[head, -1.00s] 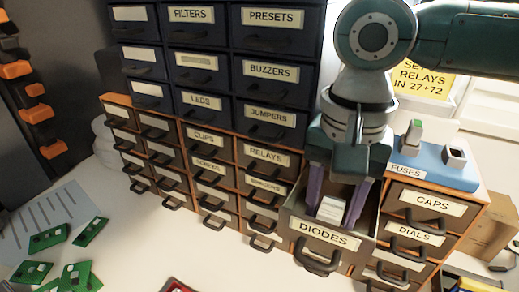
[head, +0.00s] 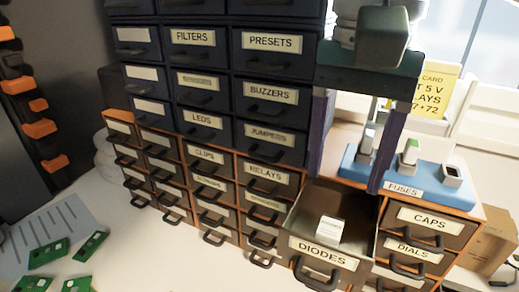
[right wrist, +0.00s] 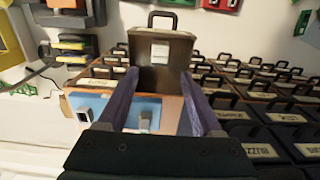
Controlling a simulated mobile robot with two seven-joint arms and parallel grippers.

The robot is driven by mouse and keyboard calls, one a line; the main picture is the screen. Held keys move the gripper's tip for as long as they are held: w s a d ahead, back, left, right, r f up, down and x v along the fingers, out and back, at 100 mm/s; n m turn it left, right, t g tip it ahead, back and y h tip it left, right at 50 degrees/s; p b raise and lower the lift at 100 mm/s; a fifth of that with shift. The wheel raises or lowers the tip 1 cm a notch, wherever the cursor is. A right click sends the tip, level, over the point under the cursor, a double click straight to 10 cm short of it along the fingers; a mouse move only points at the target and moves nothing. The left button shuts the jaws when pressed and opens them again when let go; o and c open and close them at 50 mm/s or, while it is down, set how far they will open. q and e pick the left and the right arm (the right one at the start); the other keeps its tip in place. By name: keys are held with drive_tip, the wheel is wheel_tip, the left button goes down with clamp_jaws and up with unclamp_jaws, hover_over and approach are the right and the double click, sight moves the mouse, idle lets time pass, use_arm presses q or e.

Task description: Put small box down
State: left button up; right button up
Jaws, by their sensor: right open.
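The small white box (head: 329,231) sits inside the open drawer labelled DIODES (head: 322,250). It also shows in the right wrist view (right wrist: 160,53), resting in the drawer (right wrist: 178,48). My right gripper (head: 345,183) is open and empty, above and behind the box and clear of it. Its two purple fingers point down in the head view, and they also show in the right wrist view (right wrist: 158,74). My left gripper is not in view.
A blue tray labelled FUSES (head: 402,189) with small parts stands on the cabinet top, close to the right finger. Closed labelled drawers (head: 275,92) rise at the left. Green circuit boards (head: 47,254) lie on the white table. A yellow card (head: 436,88) stands behind.

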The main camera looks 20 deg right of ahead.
drive_tip(key=s+a+f+n+t+y, duration=0.3)
drive_tip(key=s+a+f+n, duration=0.45)
drive_tip(key=a+n, duration=0.2)
drive_tip(key=s+d+f+n+h, duration=0.2)
drive_tip(key=s+d+f, duration=0.1)
drive_tip(key=s+d, duration=0.4)
drive_tip(key=shift+s+d+t+h, duration=0.2)
drive_tip(key=shift+d+t+h, duration=0.1)
drive_tip(key=shift+d+h, duration=0.1)
drive_tip(key=shift+n, duration=0.25)
